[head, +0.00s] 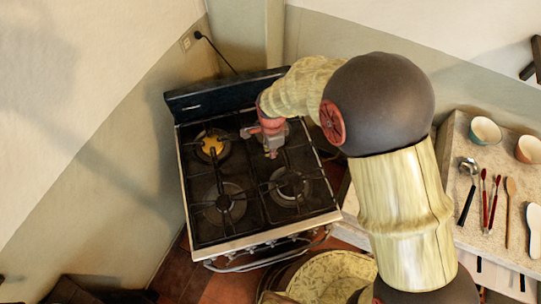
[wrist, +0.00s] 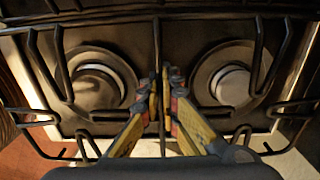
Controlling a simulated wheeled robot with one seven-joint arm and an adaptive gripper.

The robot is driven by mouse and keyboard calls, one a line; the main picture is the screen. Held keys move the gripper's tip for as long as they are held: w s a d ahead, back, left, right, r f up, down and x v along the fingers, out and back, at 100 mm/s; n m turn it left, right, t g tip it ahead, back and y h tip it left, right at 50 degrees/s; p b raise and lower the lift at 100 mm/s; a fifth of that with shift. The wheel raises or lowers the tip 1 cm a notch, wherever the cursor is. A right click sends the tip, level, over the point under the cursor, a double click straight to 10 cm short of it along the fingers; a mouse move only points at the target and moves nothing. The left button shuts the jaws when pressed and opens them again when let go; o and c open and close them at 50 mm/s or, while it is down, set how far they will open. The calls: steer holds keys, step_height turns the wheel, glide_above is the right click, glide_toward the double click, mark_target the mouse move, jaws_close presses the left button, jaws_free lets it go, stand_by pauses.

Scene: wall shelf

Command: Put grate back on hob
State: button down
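The hob (head: 257,218) is the black top of a stove, with burners front and back. My gripper (head: 271,150) is over its back right part, seen from above. In the wrist view its two fingers (wrist: 163,88) come together on a thin bar of the dark grate (wrist: 263,62). The grate has several bars with bent ends. It spans in front of two round burners (wrist: 232,84), and its lower bars reach past the hob's edge in that view. Dark grate bars also show around my gripper in the head view. The exact gap between grate and hob cannot be told.
The stove's raised back panel (head: 222,94) stands behind the hob, near the wall corner. A front rail (head: 265,262) runs along the stove. A counter (head: 457,145) at right holds bowls (head: 485,131), a ladle (head: 467,180) and other utensils. A round patterned seat (head: 325,277) is in front.

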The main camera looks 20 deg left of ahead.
mark_target(270, 161)
steer(key=shift+w+a+f, duration=0.1)
steer(key=shift+a+f, duration=0.15)
steer(key=shift+w+a+f, duration=0.1)
steer(key=shift+a+f, duration=0.05)
steer(key=shift+f, duration=1.45)
steer(key=shift+f, duration=0.2)
steer(key=c, duration=2.1)
jaws_free()
steer(key=shift+o, duration=0.3)
steer(key=shift+r, duration=0.15)
step_height(270, 161, up, 12)
